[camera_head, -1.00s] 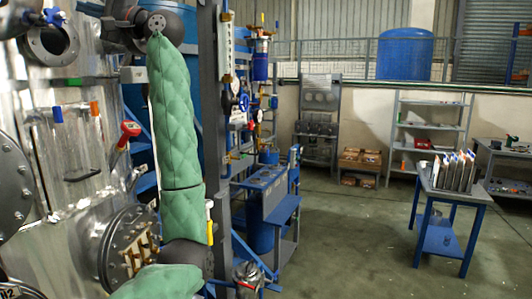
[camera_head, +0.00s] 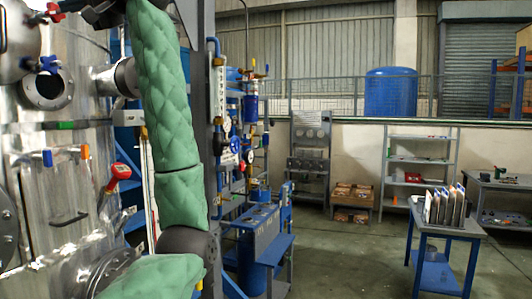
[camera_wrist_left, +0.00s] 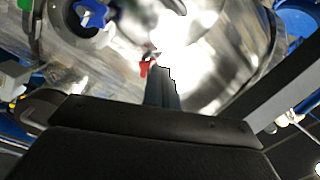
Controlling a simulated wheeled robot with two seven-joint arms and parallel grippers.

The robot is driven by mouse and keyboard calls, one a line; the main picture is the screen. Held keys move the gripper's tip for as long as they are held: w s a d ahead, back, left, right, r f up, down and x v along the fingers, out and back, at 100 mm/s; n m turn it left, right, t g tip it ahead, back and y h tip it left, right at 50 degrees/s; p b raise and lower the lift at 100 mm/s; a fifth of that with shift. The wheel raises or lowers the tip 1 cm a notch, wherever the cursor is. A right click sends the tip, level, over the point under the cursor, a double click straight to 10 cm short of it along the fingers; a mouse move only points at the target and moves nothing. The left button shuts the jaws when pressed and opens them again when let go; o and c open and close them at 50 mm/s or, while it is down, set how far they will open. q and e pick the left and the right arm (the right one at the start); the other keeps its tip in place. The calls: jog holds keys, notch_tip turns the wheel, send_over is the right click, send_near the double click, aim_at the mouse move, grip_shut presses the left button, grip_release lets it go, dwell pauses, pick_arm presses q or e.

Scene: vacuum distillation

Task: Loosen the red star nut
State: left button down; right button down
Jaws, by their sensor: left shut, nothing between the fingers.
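The red star nut (camera_head: 54,11) shows at the top left of the head view, on the metal vessel beside a round steel part. In the left wrist view a small red piece (camera_wrist_left: 145,67), which looks like this nut, shows just left of my fingertips. Whether they touch it I cannot tell. My left gripper (camera_wrist_left: 163,74) is shut and empty, pointing at the shiny vessel. In the head view only my green padded left arm shows; its gripper is out of the picture. My right gripper is not in view.
A blue star knob (camera_head: 49,66) sits by the round flange (camera_head: 46,91); it also shows in the wrist view (camera_wrist_left: 91,14). A red-handled valve (camera_head: 119,173) sticks out lower on the vessel. A blue table (camera_head: 447,226) stands at the right. The floor between is clear.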

aim_at(48, 8)
pick_arm(q)
jog(key=x, duration=0.5)
jog(key=shift+a+p, duration=0.35)
jog(key=shift+w+a+r, duration=0.1)
jog(key=shift+w+a, duration=0.1)
jog(key=shift+a, duration=0.35)
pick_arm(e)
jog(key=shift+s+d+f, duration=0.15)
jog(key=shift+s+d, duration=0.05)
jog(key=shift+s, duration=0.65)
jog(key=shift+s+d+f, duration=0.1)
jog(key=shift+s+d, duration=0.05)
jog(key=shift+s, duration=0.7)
pick_arm(q)
jog(key=shift+w+d+r, duration=0.1)
jog(key=shift+w, duration=0.45)
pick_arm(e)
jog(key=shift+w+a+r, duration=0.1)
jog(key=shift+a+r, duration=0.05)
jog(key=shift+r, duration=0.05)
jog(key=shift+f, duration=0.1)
